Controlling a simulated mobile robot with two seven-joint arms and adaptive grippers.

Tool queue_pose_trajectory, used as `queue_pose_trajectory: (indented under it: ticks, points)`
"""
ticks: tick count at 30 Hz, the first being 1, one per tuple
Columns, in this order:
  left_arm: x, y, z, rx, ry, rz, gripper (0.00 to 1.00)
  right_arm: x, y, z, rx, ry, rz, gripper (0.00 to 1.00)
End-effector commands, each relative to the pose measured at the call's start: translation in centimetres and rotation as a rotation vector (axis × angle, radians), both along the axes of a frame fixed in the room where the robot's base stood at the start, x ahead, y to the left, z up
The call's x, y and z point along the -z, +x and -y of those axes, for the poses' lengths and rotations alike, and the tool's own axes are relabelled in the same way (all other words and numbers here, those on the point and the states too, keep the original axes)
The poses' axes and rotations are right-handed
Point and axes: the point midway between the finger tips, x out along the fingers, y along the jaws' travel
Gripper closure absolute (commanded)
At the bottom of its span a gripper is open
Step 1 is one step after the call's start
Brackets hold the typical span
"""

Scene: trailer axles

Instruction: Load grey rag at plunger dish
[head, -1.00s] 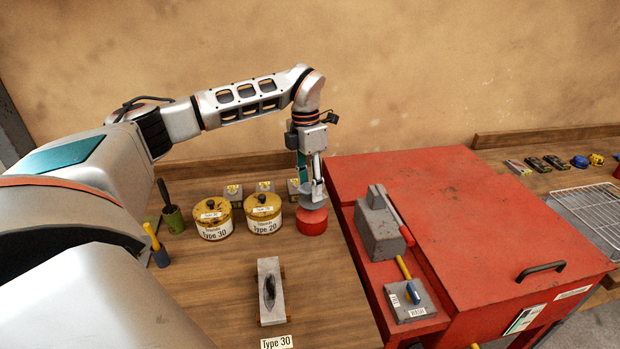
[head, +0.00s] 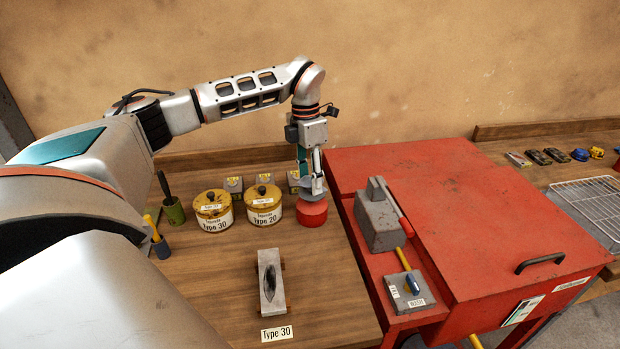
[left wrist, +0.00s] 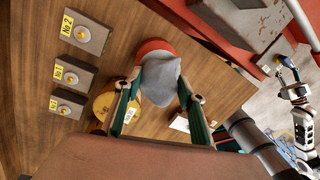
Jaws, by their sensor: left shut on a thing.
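My left gripper (head: 311,177) is shut on the grey rag (left wrist: 161,82), a bunched cloth between its two fingertips in the left wrist view. In the head view the rag (head: 312,189) shows as a grey mass just above the red round plunger dish (head: 312,214). The dish also shows behind the rag in the left wrist view (left wrist: 152,46). The rag and gripper hide part of the dish's top, and I cannot tell whether the rag touches it. My right gripper is not in the head view; part of an arm shows at the wrist view's right edge, its fingers unclear.
Yellow canisters, Type 30 (head: 214,211) and Type 20 (head: 264,207), stand left of the dish. A grey stone block (head: 271,283) lies in front. The red cabinet (head: 440,220) stands close on the right, with a grey toolbox (head: 377,216) on its ledge.

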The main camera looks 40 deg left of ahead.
Motion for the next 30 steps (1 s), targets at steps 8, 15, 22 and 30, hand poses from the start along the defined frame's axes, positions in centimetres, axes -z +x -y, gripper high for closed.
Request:
queue_pose_trajectory:
  ticks: [8,15,22,30]
  points:
    - [0.4,0.0,0.0,0.0,0.0,0.0,0.78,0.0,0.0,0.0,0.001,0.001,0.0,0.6]
    - [0.6,0.0,0.0,0.0,0.0,-0.001,0.78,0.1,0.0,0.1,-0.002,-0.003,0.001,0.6]
    - [0.9,0.0,0.0,0.0,0.0,-0.001,0.78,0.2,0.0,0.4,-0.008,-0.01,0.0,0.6]
    - [1.2,0.0,0.0,0.0,0.0,-0.001,0.78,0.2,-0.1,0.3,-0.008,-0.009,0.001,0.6]
